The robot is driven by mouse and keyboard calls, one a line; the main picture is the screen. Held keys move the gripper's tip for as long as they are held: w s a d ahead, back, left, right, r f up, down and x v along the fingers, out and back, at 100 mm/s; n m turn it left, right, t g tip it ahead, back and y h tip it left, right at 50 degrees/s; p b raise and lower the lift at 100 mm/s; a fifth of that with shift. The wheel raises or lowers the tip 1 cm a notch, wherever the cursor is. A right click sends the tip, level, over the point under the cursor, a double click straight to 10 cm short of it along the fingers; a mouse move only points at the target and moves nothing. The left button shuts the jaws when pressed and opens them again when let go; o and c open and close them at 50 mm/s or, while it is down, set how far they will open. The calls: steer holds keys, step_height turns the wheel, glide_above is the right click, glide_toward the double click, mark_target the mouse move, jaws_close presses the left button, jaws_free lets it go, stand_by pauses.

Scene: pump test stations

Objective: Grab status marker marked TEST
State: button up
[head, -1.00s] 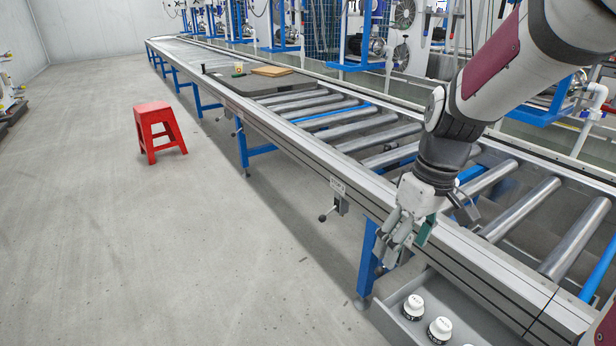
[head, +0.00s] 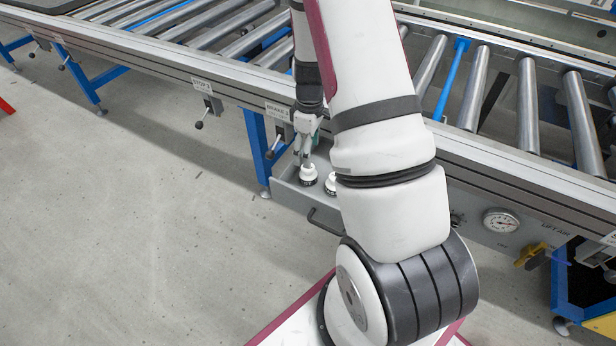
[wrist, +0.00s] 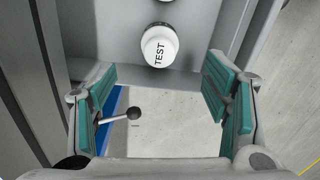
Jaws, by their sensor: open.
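The white, round status marker marked TEST (wrist: 158,47) stands in a grey drawer (wrist: 95,22), its label readable in the wrist view. My gripper (wrist: 163,95) is open and empty, with teal pads on both fingers. The marker lies just beyond the fingertips toward the top of that view, not between them. In the head view my gripper (head: 304,152) hangs over the drawer beside a white marker (head: 308,173). A second white marker (head: 331,184) is partly behind my arm. Labels cannot be read there.
The drawer has a dark handle (head: 325,222) and sits below the roller conveyor (head: 230,85). A lever with a black knob (wrist: 134,113) shows between the fingers in the wrist view. A pressure gauge (head: 501,220) is to the right.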

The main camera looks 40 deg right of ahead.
mark_target(309, 171)
step_height(309, 171, down, 10)
steer(key=b, duration=0.4)
steer(key=shift+s+a+r, duration=0.1)
steer(key=shift+r, duration=0.25)
steer(key=shift+c, duration=0.3)
steer(key=c, duration=1.3)
